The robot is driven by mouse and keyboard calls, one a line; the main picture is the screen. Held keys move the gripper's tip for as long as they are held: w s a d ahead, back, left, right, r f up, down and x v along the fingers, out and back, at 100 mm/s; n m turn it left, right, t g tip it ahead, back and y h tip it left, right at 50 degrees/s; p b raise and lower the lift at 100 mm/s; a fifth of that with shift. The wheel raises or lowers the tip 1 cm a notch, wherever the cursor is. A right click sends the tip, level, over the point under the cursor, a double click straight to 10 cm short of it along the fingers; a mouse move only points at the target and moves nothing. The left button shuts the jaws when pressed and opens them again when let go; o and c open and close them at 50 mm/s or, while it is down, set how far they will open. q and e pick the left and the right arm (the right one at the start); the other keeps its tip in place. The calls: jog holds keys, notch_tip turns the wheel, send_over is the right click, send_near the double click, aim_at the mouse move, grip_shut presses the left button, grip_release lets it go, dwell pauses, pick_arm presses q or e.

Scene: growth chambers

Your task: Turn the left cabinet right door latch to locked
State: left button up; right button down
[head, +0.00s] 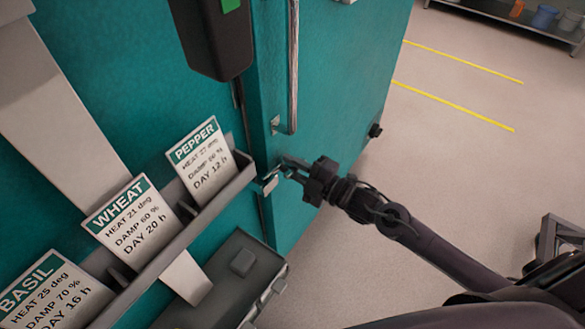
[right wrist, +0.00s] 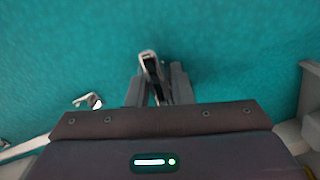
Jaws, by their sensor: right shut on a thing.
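The teal cabinet door (head: 335,80) has a long vertical metal handle (head: 293,65). A small metal latch sits low on the door near its edge; its lever (right wrist: 149,60) shows in the right wrist view, tilted slightly, between the fingers. My right gripper (head: 288,168) reaches in from the right and is shut on this lever; it also shows in the right wrist view (right wrist: 160,88). The fingers hide part of the lever. A small pale metal piece (head: 270,184) is beside the fingertips at the door edge. My left gripper is not in view.
A grey rack (head: 205,205) of labelled cards, PEPPER, WHEAT and BASIL, juts out left of the latch. A dark box (head: 215,40) hangs above. A grey ledge (head: 225,290) is below. Open floor (head: 450,170) with yellow lines lies to the right.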

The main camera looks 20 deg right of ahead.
jog(key=shift+n+b, duration=0.3)
jog(key=shift+n, duration=0.7)
jog(key=c, duration=1.3)
grip_release()
jog(key=shift+s, duration=0.1)
jog(key=v, duration=0.7)
jog(key=shift+s+d+b, duration=0.25)
jog(key=shift+b, duration=0.05)
